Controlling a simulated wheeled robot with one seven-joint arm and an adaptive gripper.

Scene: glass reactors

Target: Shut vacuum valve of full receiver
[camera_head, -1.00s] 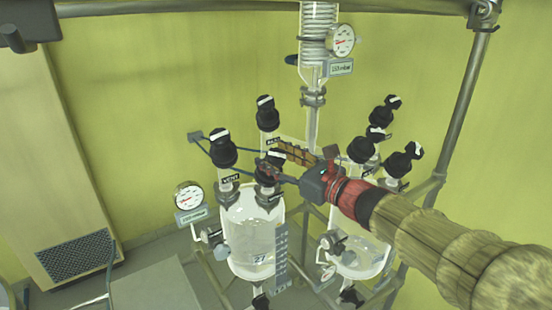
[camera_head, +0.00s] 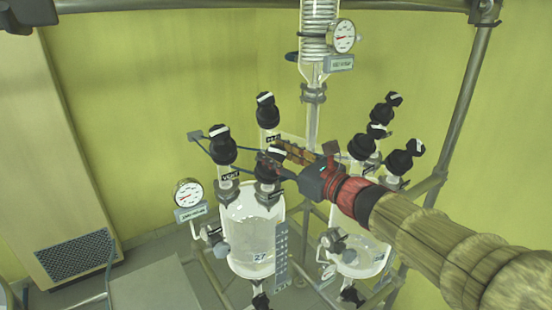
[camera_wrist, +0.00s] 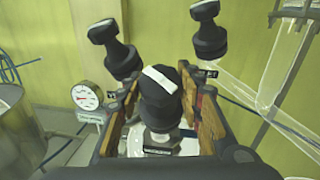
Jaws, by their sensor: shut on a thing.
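The glass receiver marked 27 (camera_head: 250,235) stands left of centre in the head view and holds clear contents. Black valve knobs with white bars top its necks. My gripper (camera_head: 283,160) reaches in from the right and is shut on the front knob (camera_head: 268,170) of this receiver. In the wrist view this held knob (camera_wrist: 160,95) sits between the two wooden finger pads, its white bar slanting. The label below it is too small to read. The vent knob (camera_head: 223,150) stands to its left, and another knob (camera_head: 266,112) stands behind.
A second receiver (camera_head: 358,255) stands to the right, with several black knobs (camera_head: 386,110) close to my arm. A gauge (camera_head: 188,194) is at left and another gauge (camera_head: 342,37) is by the coiled condenser (camera_head: 318,40) above. A metal post (camera_head: 465,90) rises at right.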

